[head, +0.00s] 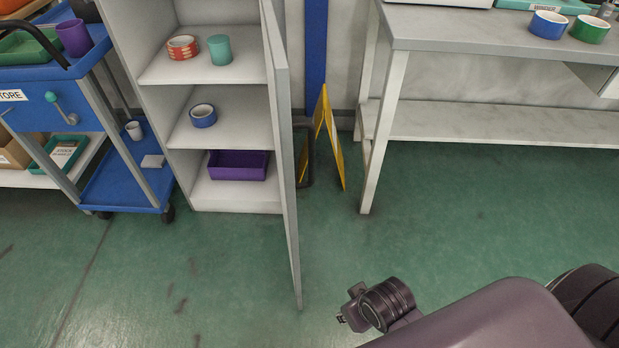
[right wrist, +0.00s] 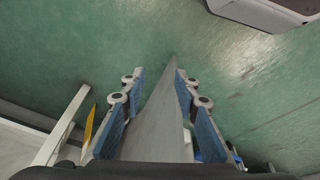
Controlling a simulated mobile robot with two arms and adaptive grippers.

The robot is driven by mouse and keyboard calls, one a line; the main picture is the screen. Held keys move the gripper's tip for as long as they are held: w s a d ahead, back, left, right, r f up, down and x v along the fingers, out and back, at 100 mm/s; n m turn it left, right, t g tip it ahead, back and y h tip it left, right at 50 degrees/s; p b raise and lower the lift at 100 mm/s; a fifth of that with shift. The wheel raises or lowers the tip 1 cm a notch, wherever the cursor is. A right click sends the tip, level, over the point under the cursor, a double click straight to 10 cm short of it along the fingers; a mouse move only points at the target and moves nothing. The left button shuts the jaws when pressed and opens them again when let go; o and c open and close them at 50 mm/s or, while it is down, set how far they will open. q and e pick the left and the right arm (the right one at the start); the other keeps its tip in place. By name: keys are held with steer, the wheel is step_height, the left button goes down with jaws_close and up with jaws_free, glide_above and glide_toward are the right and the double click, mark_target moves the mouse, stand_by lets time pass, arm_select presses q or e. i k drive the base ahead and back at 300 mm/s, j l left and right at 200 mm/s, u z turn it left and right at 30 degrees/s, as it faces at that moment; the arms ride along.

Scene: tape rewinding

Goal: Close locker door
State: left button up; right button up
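The grey locker (head: 232,198) stands open in the head view. Its grey door (head: 281,140) is swung out toward me, seen nearly edge-on. My right gripper (right wrist: 160,75) is open, its blue-padded fingers spread. In the right wrist view the door (right wrist: 158,118) appears between the two fingers, reaching beyond their tips; I cannot tell whether either finger touches it. In the head view my right wrist sits to the right of the door's lower front corner, with a gap in the picture; the fingers are hardly visible there. My left gripper is not in view.
Locker shelves hold a red-patterned tape roll (head: 183,47), teal cup (head: 220,49), blue tape roll (head: 203,115) and purple bin (head: 238,165). A blue cart (head: 120,190) stands left. A yellow floor sign (head: 333,140) and grey table (head: 450,30) stand right. Floor before the locker is clear.

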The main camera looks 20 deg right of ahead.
mark_target(277, 68)
steer(key=i+l, duration=0.15)
steer(key=l, duration=0.2)
steer(key=i+l+u, duration=0.15)
steer(key=l, duration=0.25)
steer(key=i+l, duration=0.15)
steer(key=l, duration=0.2)
steer(key=u, duration=0.05)
